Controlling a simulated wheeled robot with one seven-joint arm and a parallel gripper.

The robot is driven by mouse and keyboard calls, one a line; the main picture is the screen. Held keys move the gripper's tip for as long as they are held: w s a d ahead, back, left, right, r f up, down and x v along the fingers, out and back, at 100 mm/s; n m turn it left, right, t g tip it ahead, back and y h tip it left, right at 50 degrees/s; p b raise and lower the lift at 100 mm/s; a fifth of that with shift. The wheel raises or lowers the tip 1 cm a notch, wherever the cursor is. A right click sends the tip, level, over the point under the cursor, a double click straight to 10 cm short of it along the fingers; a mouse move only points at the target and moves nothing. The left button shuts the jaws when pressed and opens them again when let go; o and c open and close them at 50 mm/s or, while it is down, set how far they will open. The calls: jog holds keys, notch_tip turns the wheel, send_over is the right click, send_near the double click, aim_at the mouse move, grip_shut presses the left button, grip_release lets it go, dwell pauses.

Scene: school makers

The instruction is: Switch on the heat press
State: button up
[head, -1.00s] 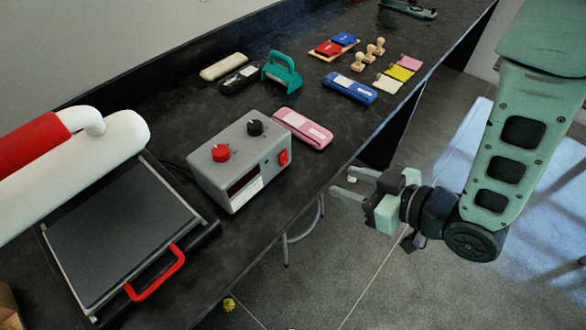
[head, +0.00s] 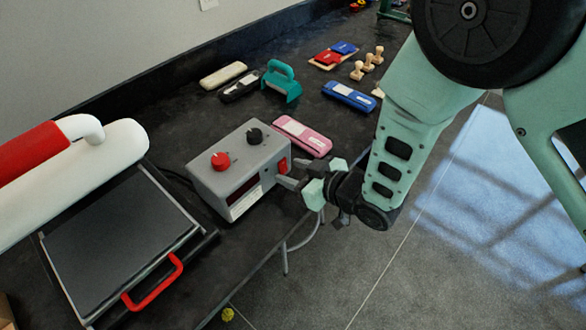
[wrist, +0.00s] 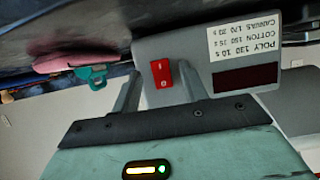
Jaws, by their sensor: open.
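The heat press (head: 120,235) stands at the left of the head view, with a dark flat plate, a red front handle and a white and red upper arm. Its grey control box (head: 225,180) stands beside it, with a red knob, a black knob and a dark display. The red rocker switch (head: 283,165) is on the box's right end; it also shows in the wrist view (wrist: 161,74). My gripper (head: 285,175) is open and empty, its fingers pointing at the box. In the wrist view the switch lies between the fingertips; contact cannot be told.
A pink case (head: 303,136) lies just behind the box. A teal hand tool (head: 281,80), a blue case (head: 349,95), a black case and wooden stamps stand farther back. The counter's front edge runs below my gripper, with open floor to the right.

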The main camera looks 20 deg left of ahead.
jog(key=shift+a+f, duration=0.1)
jog(key=shift+a, duration=0.15)
grip_shut()
jog(key=shift+w+f+b, duration=0.1)
jog(key=shift+f+b, duration=0.3)
jog(key=shift+b, duration=0.5)
jog(key=y+b, duration=0.1)
jog(key=b, duration=0.2)
jog(key=shift+f, duration=0.25)
jog(key=y+b, duration=0.1)
jog(key=b, duration=0.1)
jog(key=shift+r+t+y+b, duration=0.15)
jog(key=shift+t+y+b, duration=0.15)
jog(key=shift+t, duration=0.1)
jog(key=shift+r, duration=0.1)
